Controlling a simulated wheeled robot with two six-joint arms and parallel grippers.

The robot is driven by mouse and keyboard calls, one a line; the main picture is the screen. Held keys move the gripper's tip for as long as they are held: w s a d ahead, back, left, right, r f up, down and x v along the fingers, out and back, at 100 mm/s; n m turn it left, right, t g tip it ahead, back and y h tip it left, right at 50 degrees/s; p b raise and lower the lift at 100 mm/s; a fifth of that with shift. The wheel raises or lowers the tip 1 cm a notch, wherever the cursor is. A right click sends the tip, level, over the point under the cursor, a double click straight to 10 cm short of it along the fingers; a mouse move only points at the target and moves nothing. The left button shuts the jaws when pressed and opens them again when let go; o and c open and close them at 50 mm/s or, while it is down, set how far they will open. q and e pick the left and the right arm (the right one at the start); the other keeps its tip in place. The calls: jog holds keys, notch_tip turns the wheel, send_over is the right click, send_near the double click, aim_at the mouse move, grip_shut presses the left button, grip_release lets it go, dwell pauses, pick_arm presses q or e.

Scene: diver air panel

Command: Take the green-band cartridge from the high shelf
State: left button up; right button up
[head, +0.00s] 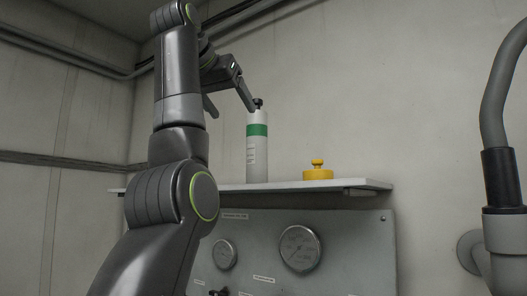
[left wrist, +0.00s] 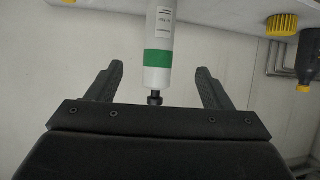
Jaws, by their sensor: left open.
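The green-band cartridge (head: 257,150) is a white cylinder with a green band and a black top fitting. It stands upright on the high shelf (head: 290,187). In the left wrist view the cartridge (left wrist: 159,55) shows between the fingers of my left gripper (left wrist: 158,85). My left gripper (head: 232,100) is open and empty, up at the height of the cartridge's top. One finger reaches close to the black fitting in the head view; I cannot tell whether it touches. My right gripper is not in view.
A yellow knobbed piece (head: 317,171) sits on the shelf to the right of the cartridge. Below the shelf is a panel with round gauges (head: 299,248). A grey pipe (head: 497,110) runs at the right. A dark yellow-capped bottle (left wrist: 308,55) shows at right in the left wrist view.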

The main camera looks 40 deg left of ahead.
aim_at(257, 150)
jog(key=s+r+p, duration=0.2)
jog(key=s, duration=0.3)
pick_arm(q)
jog(key=p+x, duration=0.2)
jog(key=x, duration=0.5)
jog(key=shift+r+p, duration=0.1)
jog(key=shift+p, duration=0.3)
jog(key=p+x, duration=0.2)
jog(key=p, duration=0.1)
jog(key=shift+w+a, duration=0.1)
jog(key=shift+w, duration=0.1)
jog(key=shift+w+a+f+p, duration=0.1)
jog(key=shift+w+f+p, duration=0.2)
jog(key=shift+p, duration=0.1)
jog(key=shift+w+f, duration=0.1)
jog(key=shift+f, duration=0.1)
jog(key=shift+w+f+p, duration=0.15)
jog(key=shift+w+p, duration=0.15)
jog(key=shift+p, duration=0.25)
jog(key=p+x, duration=0.2)
jog(key=x, duration=0.2)
jog(key=shift+w+a+f, duration=0.15)
jog(key=shift+w+f, duration=0.1)
jog(key=shift+f, duration=0.05)
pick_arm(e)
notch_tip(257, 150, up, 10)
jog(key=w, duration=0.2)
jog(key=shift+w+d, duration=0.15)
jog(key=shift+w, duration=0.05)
